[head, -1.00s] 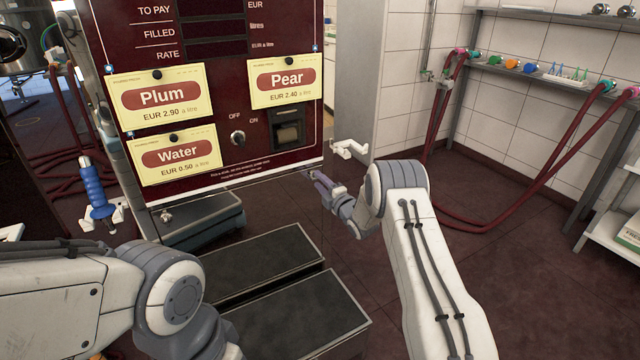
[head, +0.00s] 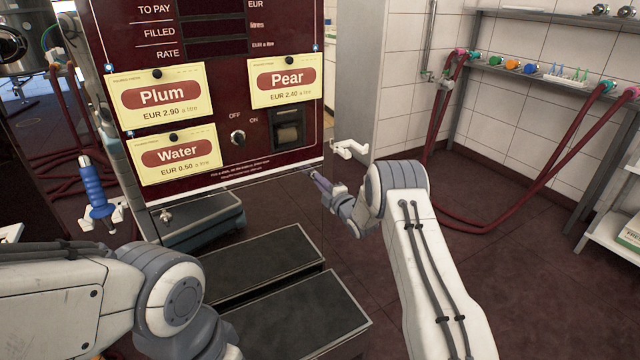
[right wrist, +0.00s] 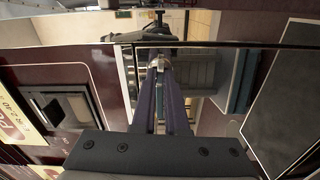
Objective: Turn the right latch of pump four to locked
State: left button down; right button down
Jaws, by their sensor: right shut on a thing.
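The pump's dark red front (head: 215,75) faces me, with Plum, Water and Pear cards pinned on it. My right gripper (head: 315,175) is at the lower right corner of this front. In the right wrist view, its two dark fingers (right wrist: 159,72) are shut on a small metallic piece (right wrist: 158,62), which looks like the right latch. The fingers hide most of it, and its turn angle cannot be read. A similar small silvery piece (head: 166,215) shows at the lower left corner. No pump number is readable. My left gripper is out of view; only its arm shows.
A white holder (head: 350,149) sticks out just right of the pump, close to my right gripper. A blue nozzle (head: 96,190) hangs at left. Two dark-topped steps (head: 295,320) lie below the front. Floor at right is free.

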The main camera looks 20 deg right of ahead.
jog(key=m+b, duration=0.1)
jog(key=m, duration=1.5)
jog(key=shift+f+b, duration=0.1)
jog(key=shift+b, duration=0.3)
jog(key=shift+a+m, duration=0.1)
jog(key=shift+m, duration=0.4)
jog(key=c, duration=0.9)
grip_release()
jog(key=shift+c, duration=0.2)
jog(key=shift+s, duration=0.15)
